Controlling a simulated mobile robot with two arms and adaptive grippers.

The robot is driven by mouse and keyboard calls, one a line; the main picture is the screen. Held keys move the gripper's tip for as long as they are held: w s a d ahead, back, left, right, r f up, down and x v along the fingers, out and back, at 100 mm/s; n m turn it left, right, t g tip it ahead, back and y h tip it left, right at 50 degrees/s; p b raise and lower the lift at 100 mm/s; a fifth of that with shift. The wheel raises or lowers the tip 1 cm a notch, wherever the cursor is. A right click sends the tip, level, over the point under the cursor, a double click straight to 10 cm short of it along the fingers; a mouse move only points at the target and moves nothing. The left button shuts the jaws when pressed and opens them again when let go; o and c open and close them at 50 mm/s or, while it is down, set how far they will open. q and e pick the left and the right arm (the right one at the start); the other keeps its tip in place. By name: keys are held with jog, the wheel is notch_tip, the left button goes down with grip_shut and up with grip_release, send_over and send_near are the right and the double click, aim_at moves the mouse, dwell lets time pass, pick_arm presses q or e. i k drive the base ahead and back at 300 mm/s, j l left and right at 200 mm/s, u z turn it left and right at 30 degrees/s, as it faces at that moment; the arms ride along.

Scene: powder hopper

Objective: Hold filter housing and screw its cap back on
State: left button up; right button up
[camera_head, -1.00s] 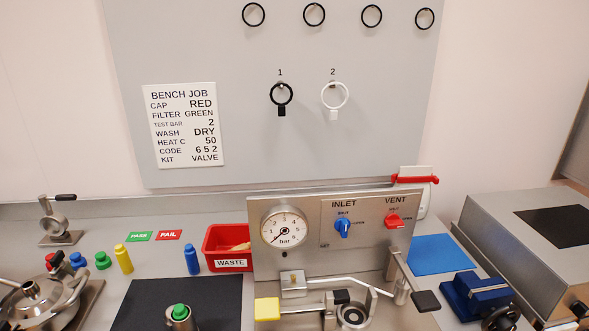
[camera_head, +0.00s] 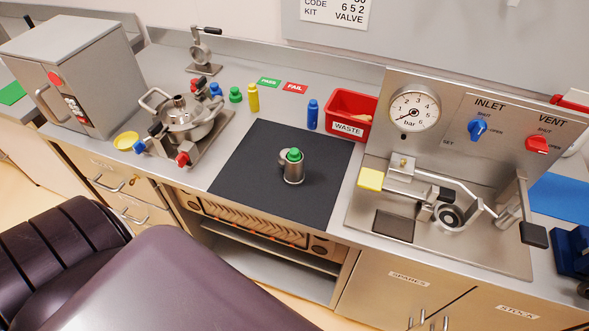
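A small metal cylinder, which looks like the filter housing (camera_head: 293,174), stands upright on the black mat (camera_head: 245,185). A green piece (camera_head: 294,155) sits in its top. A small metal part (camera_head: 284,159) shows at its left side; I cannot tell whether it is the loose cap or part of the housing. Dark parts, apparently of my own arm, fill the lower left. Neither gripper is in view.
Left of the mat is a clamped metal vessel (camera_head: 187,118). A red waste bin (camera_head: 349,112) and a gauge panel (camera_head: 450,105) bound the right. Much of the mat is clear.

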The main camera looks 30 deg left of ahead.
aim_at(293, 175)
jog(key=j+u, duration=0.2)
jog(key=u, duration=0.25)
jog(key=i+j+u, duration=0.1)
jog(key=u, duration=0.4)
